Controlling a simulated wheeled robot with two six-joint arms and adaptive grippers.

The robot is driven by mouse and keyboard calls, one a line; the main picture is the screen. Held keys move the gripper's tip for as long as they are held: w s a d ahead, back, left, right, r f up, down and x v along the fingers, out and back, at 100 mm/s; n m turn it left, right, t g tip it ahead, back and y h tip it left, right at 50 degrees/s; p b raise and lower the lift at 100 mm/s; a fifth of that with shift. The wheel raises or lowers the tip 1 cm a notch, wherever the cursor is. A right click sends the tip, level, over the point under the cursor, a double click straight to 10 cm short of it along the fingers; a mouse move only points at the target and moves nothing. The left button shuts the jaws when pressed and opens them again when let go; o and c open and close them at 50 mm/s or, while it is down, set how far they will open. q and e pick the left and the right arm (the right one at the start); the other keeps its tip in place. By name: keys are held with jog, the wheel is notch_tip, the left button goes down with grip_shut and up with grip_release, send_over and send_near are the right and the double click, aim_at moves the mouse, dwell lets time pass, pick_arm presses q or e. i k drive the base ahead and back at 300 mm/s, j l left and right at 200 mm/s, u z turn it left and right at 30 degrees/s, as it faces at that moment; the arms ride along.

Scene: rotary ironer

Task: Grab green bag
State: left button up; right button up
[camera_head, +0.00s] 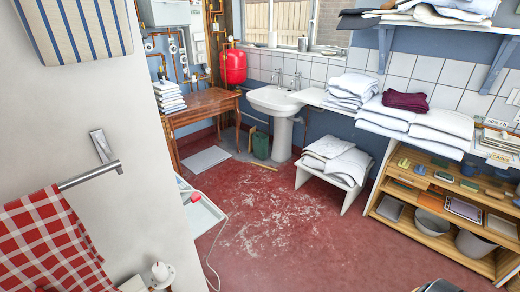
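A dark green bag-like object (261,146) stands upright on the red floor, just left of the white sink pedestal and below the basin. It is small and far off in the view, so I cannot tell whether it is a soft bag or a bin. Its front and top show. Neither of my grippers can be made out in this view.
A wooden table (205,101) stands left of the sink (274,100). A low white bench (329,184) with folded linen and a wooden shelf unit (446,238) stand right. A white tray (203,217) and a cable lie on the left. The worn red floor (262,225) is clear mid-room.

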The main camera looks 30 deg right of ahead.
aim_at(260, 141)
jog(key=i+l+z, duration=0.1)
jog(key=l, duration=0.25)
jog(key=i+l+z, duration=0.15)
jog(key=l, duration=0.15)
jog(key=i+l+z, duration=0.1)
jog(key=l, duration=0.25)
jog(key=i+l+z, duration=0.15)
jog(key=i+l, duration=0.35)
jog(key=i, duration=0.25)
jog(key=i+l, duration=0.4)
jog(key=i, duration=0.2)
jog(key=i+l+u, duration=0.1)
jog(key=i+l, duration=0.25)
jog(key=i, duration=0.25)
